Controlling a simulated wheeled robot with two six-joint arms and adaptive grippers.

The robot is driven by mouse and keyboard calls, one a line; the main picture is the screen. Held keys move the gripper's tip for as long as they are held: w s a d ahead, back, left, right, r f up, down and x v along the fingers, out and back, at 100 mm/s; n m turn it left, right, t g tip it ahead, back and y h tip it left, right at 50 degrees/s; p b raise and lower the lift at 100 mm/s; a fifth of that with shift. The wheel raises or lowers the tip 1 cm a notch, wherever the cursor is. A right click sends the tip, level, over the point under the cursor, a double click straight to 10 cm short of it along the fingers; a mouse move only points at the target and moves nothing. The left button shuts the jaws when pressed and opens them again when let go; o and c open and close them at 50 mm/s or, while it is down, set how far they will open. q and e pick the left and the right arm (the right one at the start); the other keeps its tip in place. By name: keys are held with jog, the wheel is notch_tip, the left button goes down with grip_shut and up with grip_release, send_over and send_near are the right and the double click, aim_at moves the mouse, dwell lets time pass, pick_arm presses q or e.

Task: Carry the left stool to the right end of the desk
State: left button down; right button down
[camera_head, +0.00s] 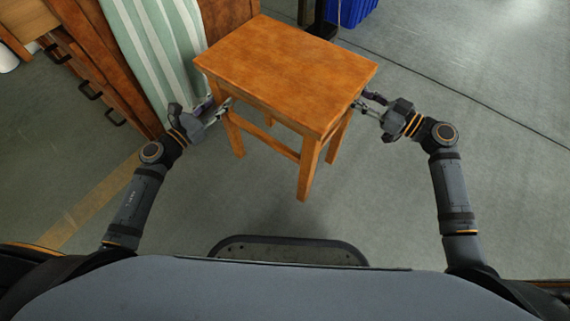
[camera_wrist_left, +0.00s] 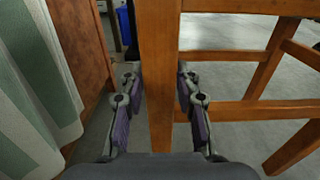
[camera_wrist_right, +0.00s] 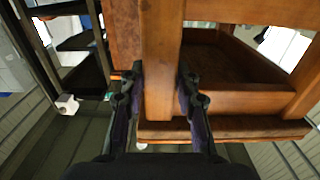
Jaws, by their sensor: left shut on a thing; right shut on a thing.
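The wooden stool (camera_head: 285,65), orange-brown with a rectangular seat, is held between my two arms in the head view. My left gripper (camera_head: 222,108) is shut on the stool's left leg; in the left wrist view that leg (camera_wrist_left: 160,70) stands between the fingers (camera_wrist_left: 158,105). My right gripper (camera_head: 362,103) is shut on a leg at the right side; the right wrist view shows that leg (camera_wrist_right: 162,60) between the fingers (camera_wrist_right: 160,100). The seat is turned slightly and looks close to level. I cannot tell whether the feet touch the floor.
A wooden desk (camera_head: 85,75) with dark drawer handles stands at the left. A green-and-white striped cloth (camera_head: 155,50) hangs close beside my left gripper. A blue bin (camera_head: 352,12) stands behind the stool. The grey floor (camera_head: 480,100) at the right is open.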

aim_at(354, 109)
pick_arm(q)
jog(key=shift+d+r, duration=0.25)
pick_arm(e)
jog(key=shift+a+r, duration=0.1)
jog(key=shift+a, duration=0.05)
